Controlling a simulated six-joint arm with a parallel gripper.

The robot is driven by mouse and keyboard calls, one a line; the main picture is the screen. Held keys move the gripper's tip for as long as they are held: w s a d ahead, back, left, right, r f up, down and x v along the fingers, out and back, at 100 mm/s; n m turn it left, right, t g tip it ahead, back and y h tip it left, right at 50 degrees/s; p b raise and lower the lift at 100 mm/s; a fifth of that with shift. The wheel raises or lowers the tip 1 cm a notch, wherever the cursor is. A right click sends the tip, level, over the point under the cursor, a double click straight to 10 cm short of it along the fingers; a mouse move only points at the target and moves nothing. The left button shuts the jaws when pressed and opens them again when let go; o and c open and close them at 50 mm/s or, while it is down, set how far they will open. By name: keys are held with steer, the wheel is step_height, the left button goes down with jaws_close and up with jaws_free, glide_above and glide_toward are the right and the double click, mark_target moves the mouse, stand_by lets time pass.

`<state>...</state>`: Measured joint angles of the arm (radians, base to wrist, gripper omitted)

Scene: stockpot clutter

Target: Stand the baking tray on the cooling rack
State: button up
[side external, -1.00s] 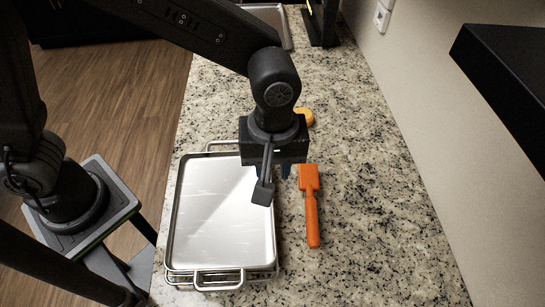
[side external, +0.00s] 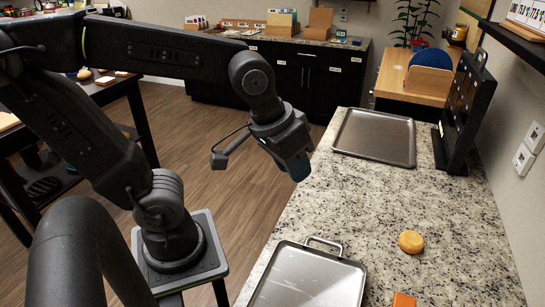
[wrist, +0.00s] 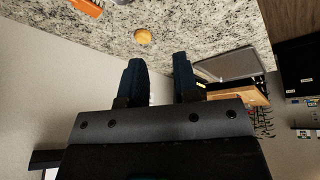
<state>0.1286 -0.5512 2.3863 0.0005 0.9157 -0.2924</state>
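A grey rimmed baking tray (side external: 375,136) lies flat on the far part of the granite counter; it also shows in the wrist view (wrist: 228,64). A second shiny tray-like pan (side external: 308,279) with looped handles lies nearer, cut off by the bottom edge. I cannot tell whether the cooling rack is beneath it. My gripper (side external: 296,166) is raised at the counter's left edge, between the two trays and touching neither. In the wrist view my gripper (wrist: 158,72) has its two dark blue fingers apart, with nothing between them.
A yellow-orange round item (side external: 411,241) and an orange tool (side external: 403,299) lie on the counter. A black upright stand (side external: 461,112) is right of the far tray. A wooden box (side external: 428,78) stands behind. The counter between the trays is clear.

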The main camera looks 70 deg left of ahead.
steer(key=shift+m+t+y, duration=0.3)
steer(key=shift+m+t, duration=0.3)
steer(key=shift+m, duration=0.3)
steer(key=s+a, duration=0.2)
steer(key=a, duration=0.1)
steer(key=shift+s, duration=0.35)
